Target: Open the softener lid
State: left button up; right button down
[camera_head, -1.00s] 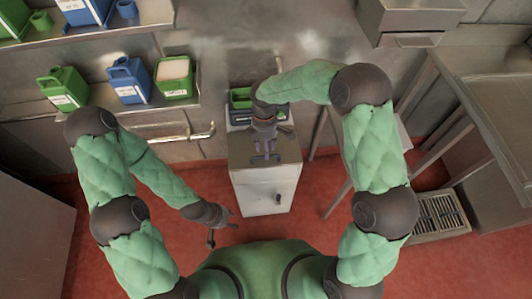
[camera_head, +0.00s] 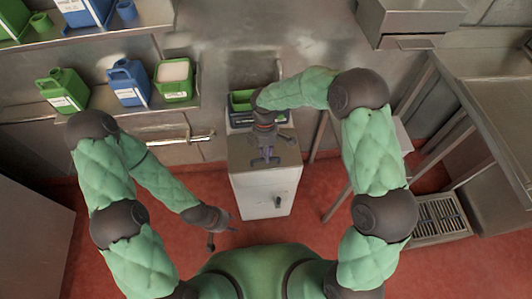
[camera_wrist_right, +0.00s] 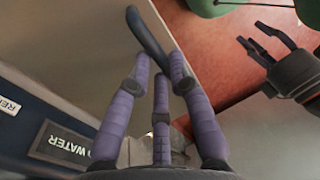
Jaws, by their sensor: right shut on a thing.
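The softener is a pale cabinet (camera_head: 262,197) with a grey top (camera_head: 238,152), standing against the back wall. My right gripper (camera_head: 265,161) is over the cabinet top, pointing toward me. In the right wrist view, the purple fingers of my right gripper (camera_wrist_right: 158,68) are closed around the lower end of a dark curved handle (camera_wrist_right: 147,35). Its attachment to the lid is hidden. A dark fitting (camera_head: 278,202) shows on the cabinet front; I cannot tell if it is the same part. My left gripper (camera_head: 222,238) is open and empty, low at the left; it also shows in the right wrist view (camera_wrist_right: 268,48).
A shelf (camera_head: 150,112) with green and blue jugs is at the left. A metal table (camera_head: 478,100) and a floor grate (camera_head: 440,215) are at the right. Red floor lies clear in front.

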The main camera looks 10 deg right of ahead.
jog(key=shift+w+r+g+p, duration=0.55)
jog(key=shift+r+p, duration=0.25)
jog(key=shift+p, duration=0.55)
jog(key=shift+w+r+g+p, duration=0.4)
jog(key=shift+r+g+p, duration=0.25)
jog(key=shift+p, duration=0.65)
jog(key=w+r+g+p, duration=0.1)
jog(key=w+r+p, duration=0.1)
jog(key=w+r, duration=0.2)
jog(key=shift+w+g, duration=0.35)
jog(key=shift+g, duration=0.05)
